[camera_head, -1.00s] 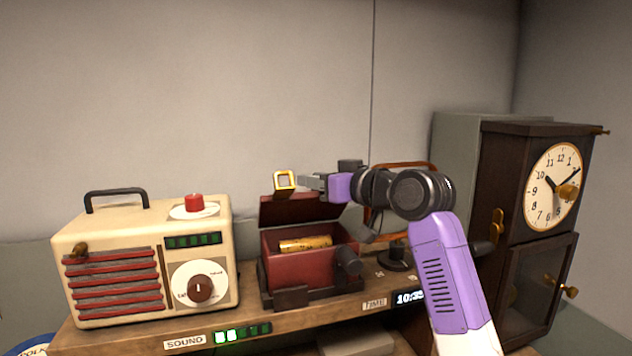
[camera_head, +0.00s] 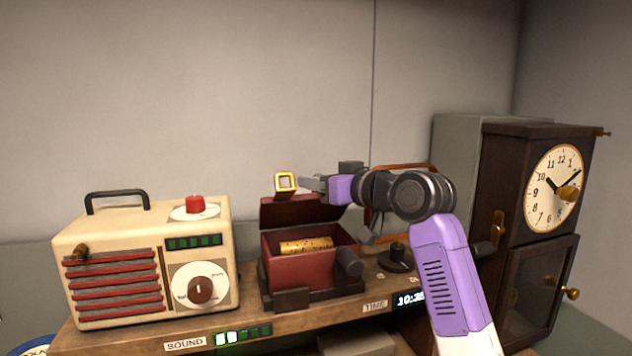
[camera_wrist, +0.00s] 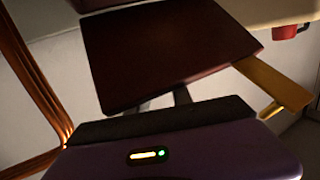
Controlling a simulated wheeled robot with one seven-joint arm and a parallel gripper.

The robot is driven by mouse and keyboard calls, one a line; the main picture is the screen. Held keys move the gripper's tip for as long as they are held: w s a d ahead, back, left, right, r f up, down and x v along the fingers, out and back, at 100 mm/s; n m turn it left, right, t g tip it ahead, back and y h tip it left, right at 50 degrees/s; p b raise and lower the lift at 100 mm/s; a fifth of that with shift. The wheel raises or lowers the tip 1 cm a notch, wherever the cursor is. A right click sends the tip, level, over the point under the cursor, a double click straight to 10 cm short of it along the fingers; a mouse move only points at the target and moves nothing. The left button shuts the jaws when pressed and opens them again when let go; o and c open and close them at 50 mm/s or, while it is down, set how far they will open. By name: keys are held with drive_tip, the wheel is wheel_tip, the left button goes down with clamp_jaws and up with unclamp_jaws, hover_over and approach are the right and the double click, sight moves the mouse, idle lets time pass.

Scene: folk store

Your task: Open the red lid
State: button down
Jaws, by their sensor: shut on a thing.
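The dark red lid (camera_head: 300,210) stands raised at the back of the red box (camera_head: 310,272), so the box is open. A speckled gold cylinder (camera_head: 306,245) lies inside it. The lid carries a square gold handle (camera_head: 285,184) at its upper edge. The fingertips are largely hidden there, so the exact grip cannot be seen.
A cream radio (camera_head: 110,250) with a red button stands left of the box. A dark wooden clock (camera_head: 500,200) stands at the right. The wooden shelf (camera_head: 130,338) has labels and small displays along its front. A plain wall rises behind, with free room above the box.

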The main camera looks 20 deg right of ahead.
drive_tip(key=shift+w+d+f, duration=0.1)
drive_tip(key=shift+d+f, duration=0.05)
drive_tip(key=shift+f, duration=0.3)
drive_tip(key=shift+w+d+f, duration=0.1)
drive_tip(key=shift+d+f, duration=0.05)
drive_tip(key=shift+f, duration=0.25)
drive_tip(key=c, duration=1.2)
unclamp_jaws()
drive_tip(key=shift+o, duration=0.2)
drive_tip(key=shift+s+d+r+p, duration=0.4)
drive_tip(key=shift+s+r, duration=0.1)
drive_tip(key=shift+r, duration=0.25)
drive_tip(key=shift+s+d+r+p, duration=0.2)
drive_tip(key=shift+s+r+p, duration=0.1)
drive_tip(key=shift+s+r, duration=0.25)
drive_tip(key=shift+s+d+r+p, duration=0.2)
drive_tip(key=shift+s+r+p, duration=0.15)
drive_tip(key=shift+r, duration=0.2)
drive_tip(key=shift+s+d+r+p, duration=0.45)
drive_tip(key=shift+s+r, duration=0.3)
drive_tip(key=shift+s, duration=0.1)
drive_tip(key=shift+s+d+r+p, duration=0.45)
drive_tip(key=shift+s+r, duration=0.25)
drive_tip(key=shift+s, duration=0.15)
drive_tip(key=b+v, duration=0.2)
drive_tip(key=v, duration=0.5)
drive_tip(key=shift+s, duration=0.4)
drive_tip(key=shift+d+r, duration=0.1)
